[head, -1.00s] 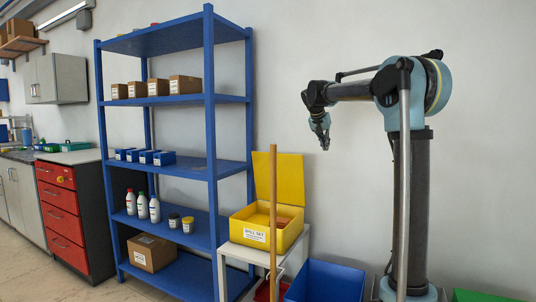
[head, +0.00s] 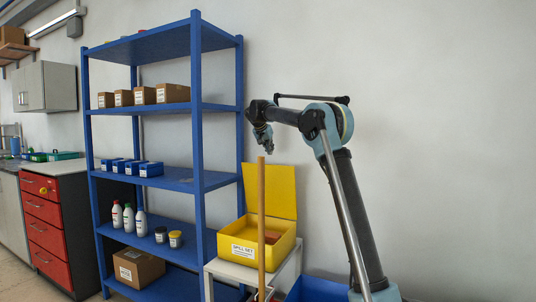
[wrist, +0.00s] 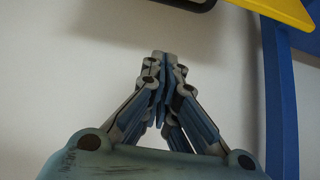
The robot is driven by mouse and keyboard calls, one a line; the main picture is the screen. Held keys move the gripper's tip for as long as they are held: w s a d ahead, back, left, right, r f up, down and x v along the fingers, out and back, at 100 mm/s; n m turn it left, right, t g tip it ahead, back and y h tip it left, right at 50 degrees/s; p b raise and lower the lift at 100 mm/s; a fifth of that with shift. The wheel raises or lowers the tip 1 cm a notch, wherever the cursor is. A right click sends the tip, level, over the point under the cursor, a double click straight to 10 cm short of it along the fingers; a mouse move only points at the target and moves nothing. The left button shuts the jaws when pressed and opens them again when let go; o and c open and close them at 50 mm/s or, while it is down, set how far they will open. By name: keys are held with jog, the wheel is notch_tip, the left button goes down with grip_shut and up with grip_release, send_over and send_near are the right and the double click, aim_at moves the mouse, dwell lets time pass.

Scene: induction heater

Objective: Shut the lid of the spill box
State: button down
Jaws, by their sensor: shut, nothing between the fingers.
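The yellow spill box (head: 246,245) stands on a small white table beside the blue shelf. Its lid (head: 270,190) is open and stands upright at the back. A label is on its front and something reddish shows inside. My gripper (head: 267,149) is above the box, a little higher than the lid's top edge in the head view. In the wrist view my gripper (wrist: 163,62) has its fingers together, with nothing between them. A yellow piece (wrist: 290,10), likely the lid, shows at the top right of the wrist view.
A wooden pole (head: 261,215) stands upright in front of the box. The blue shelf (head: 197,150) with boxes and bottles is close at the left. The white table (head: 228,270) bears the box. A blue bin (head: 320,290) is at the lower right. The wall at right is clear.

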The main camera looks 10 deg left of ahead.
notch_tip(320, 180, down, 7)
jog(key=w, duration=0.1)
jog(key=shift+w+d, duration=0.25)
jog(key=shift+d, duration=0.2)
jog(key=shift+f, duration=0.1)
jog(key=shift+d, duration=0.1)
